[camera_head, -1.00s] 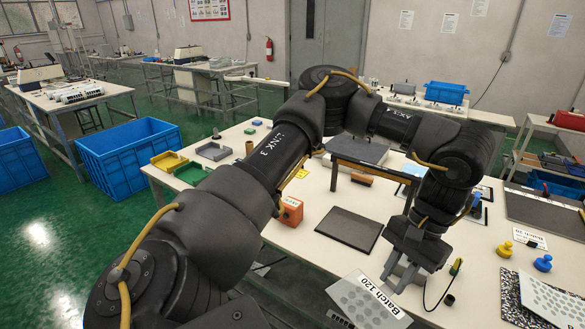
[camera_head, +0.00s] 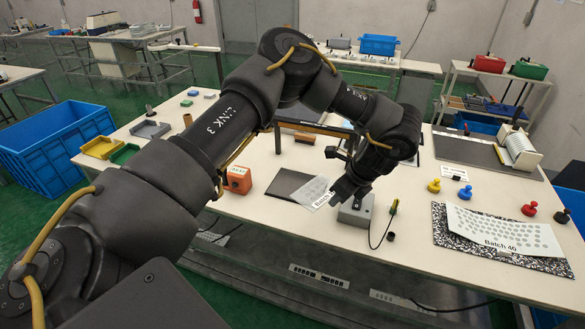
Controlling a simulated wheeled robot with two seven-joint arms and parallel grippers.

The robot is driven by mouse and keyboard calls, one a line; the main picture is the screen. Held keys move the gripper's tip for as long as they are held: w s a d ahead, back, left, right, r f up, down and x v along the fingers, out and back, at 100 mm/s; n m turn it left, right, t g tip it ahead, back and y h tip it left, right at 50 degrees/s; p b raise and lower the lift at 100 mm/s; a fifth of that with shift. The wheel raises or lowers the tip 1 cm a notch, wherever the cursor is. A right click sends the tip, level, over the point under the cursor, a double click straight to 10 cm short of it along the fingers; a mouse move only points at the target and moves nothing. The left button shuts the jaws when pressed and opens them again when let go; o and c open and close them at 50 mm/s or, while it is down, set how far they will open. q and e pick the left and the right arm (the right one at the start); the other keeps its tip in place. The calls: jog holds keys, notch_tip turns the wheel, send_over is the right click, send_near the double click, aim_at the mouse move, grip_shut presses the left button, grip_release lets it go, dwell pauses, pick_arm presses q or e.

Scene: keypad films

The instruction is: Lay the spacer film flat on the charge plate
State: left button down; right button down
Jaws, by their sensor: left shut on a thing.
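My left gripper (camera_head: 338,190) is shut on a pale, perforated film (camera_head: 313,191). Its label begins "Batc"; the rest is hidden by the gripper. The film juts out left of the gripper, tilted, and overlaps the right part of a dark flat plate (camera_head: 283,184) in the picture. I take this plate to be the charge plate, but no label on it is readable. I cannot tell whether film and plate touch. Another perforated film, marked "Batch 40" (camera_head: 500,233), lies on a speckled board (camera_head: 450,258) at the right. My right gripper is not in view.
A grey box (camera_head: 357,211) with a cable stands close below the gripper. An orange box (camera_head: 238,180) is left of the plate. Yellow (camera_head: 434,186), blue (camera_head: 465,192) and red (camera_head: 529,209) knobbed pieces stand at the right. White tabletop is free around the near middle.

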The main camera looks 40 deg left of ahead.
aim_at(318, 184)
pick_arm(q)
jog(key=w+a+m, duration=0.1)
jog(key=a+m, duration=0.1)
jog(key=a, duration=0.1)
jog(key=w+a+f+m+t, duration=0.1)
jog(key=a+m, duration=0.1)
jog(key=a, duration=0.1)
jog(key=w+a+f+m+t+h+p, duration=0.1)
jog(key=a+m, duration=0.1)
jog(key=shift+a+f+m, duration=0.15)
jog(key=shift+a+m, duration=0.25)
jog(key=a+f+m+t+h, duration=0.1)
jog(key=a+m+t+h, duration=0.1)
jog(key=a+m, duration=0.4)
jog(key=a, duration=0.4)
jog(key=shift+w+a+f+p, duration=0.2)
jog(key=shift+w+a+p, duration=0.1)
jog(key=shift+a+p, duration=0.1)
jog(key=shift+r, duration=0.1)
notch_tip(318, 184, down, 7)
jog(key=b, duration=0.5)
jog(key=shift+r, duration=0.1)
jog(key=shift+f+b, duration=0.5)
jog(key=shift+f, duration=0.25)
jog(key=shift+f, duration=0.35)
